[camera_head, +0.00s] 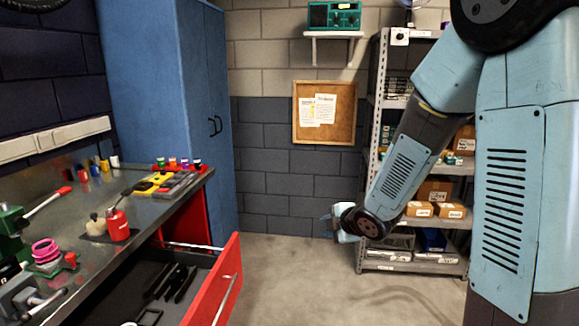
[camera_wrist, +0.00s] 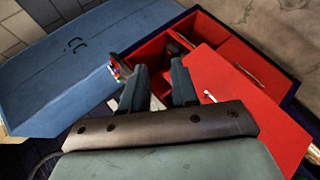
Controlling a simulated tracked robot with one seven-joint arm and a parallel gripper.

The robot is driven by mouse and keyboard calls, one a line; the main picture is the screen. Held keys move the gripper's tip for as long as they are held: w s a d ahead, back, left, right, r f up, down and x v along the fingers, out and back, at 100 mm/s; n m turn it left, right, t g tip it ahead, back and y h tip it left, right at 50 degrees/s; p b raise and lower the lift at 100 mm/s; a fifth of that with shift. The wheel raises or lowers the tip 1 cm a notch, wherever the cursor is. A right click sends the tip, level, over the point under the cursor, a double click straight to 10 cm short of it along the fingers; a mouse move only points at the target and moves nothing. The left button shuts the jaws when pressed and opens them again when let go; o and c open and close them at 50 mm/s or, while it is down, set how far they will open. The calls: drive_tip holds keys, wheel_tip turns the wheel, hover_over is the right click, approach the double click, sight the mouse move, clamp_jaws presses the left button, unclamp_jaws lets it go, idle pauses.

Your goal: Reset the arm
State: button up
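My arm hangs at the right of the head view, bent at the elbow, in front of the shelf. Its far end points left, and my gripper (camera_head: 329,217) is small and partly hidden there. In the wrist view my gripper (camera_wrist: 160,85) shows two dark fingers with a clear gap between them. Nothing is held between them. Beyond the fingers are the workbench's red drawers and the blue cabinet, apart from the gripper as far as I can tell.
The workbench (camera_head: 134,184) at the left carries a red bottle (camera_head: 118,226) and several tools. Its red drawer (camera_head: 222,290) is pulled out, with dark tools inside. A blue cabinet (camera_head: 165,90) stands behind. A metal shelf (camera_head: 448,220) with boxes stands right. The floor (camera_head: 290,285) between is clear.

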drive_tip(key=s+d+r+m+h, duration=0.5)
drive_tip(key=s+d+r+m, duration=0.3)
drive_tip(key=d+r+m, duration=0.35)
drive_tip(key=s+r+m+g, duration=0.2)
drive_tip(key=s+m, duration=0.3)
drive_tip(key=s, duration=0.4)
drive_tip(key=s+d+r+m+g, duration=0.1)
drive_tip(key=s+r+m, duration=0.3)
drive_tip(key=s, duration=0.5)
drive_tip(key=shift+s+r+m+g, duration=0.25)
drive_tip(key=shift+s+m+g, duration=0.15)
drive_tip(key=shift+m, duration=0.05)
